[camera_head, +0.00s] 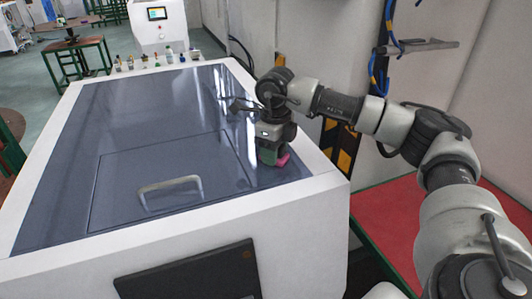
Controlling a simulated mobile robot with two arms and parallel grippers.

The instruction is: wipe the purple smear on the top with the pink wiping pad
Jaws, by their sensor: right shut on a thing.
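My right gripper (270,150) points down over the right part of the dark glossy top (140,125) of the white machine. It is shut on the pink wiping pad (283,160), which shows as a small pink edge beside a green part at the fingertips. The pad is at or just above the top, near its right white rim; I cannot tell whether it touches. I cannot make out the purple smear; it may be hidden under the gripper and pad. My left gripper is not in view.
A pale handle (171,187) stands up from a panel in the top. Several small bottles and knobs (168,56) line the far rim. A wall with blue hoses is at the right, above a red surface (415,225). The left part of the top is clear.

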